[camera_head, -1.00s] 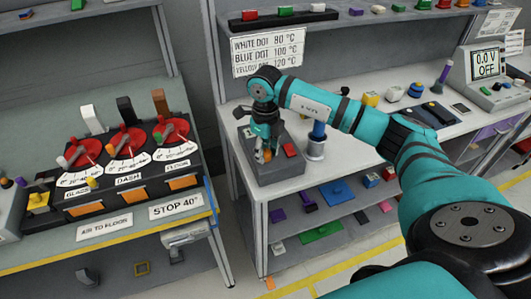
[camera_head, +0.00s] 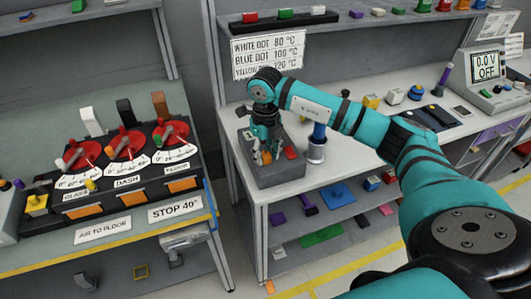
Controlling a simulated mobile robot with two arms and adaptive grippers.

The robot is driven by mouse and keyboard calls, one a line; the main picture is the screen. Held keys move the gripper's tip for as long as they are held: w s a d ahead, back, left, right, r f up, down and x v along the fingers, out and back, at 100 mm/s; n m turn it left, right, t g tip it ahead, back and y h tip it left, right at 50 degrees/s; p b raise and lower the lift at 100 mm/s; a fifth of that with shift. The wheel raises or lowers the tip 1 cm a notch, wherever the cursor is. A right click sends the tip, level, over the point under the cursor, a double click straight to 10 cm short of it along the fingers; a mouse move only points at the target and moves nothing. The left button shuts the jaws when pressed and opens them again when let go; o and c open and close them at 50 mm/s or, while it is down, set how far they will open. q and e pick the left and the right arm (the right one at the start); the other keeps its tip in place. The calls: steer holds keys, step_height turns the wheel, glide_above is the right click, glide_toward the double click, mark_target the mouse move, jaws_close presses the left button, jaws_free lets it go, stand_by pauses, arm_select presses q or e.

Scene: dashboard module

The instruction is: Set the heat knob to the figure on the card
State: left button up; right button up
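A card (camera_head: 268,54) on the back wall of the right bench reads "WHITE DOT 80 °C", "BLUE DOT 100 °C" and a partly hidden third line ending in 120 °C. Below it, a grey box (camera_head: 285,174) stands at the bench's front left corner, with a red part (camera_head: 291,153) on top. My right gripper (camera_head: 265,156) points down onto the left of the box top, by a small orange part. The gripper and wrist hide what lies there, so I cannot tell whether the fingers grip a knob. My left gripper is not in view.
A dashboard module (camera_head: 190,184) with several levers and dials stands on the left bench, above labels "AIR TO FLOOR" (camera_head: 103,230) and "STOP 40°" (camera_head: 175,209). A blue-topped cylinder (camera_head: 317,146) stands close right of the box. A gap separates the benches.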

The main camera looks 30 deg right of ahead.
mark_target(266, 154)
steer(key=o, duration=0.4)
step_height(266, 154, up, 12)
steer(key=shift+r, duration=0.1)
stand_by(0.4)
stand_by(0.3)
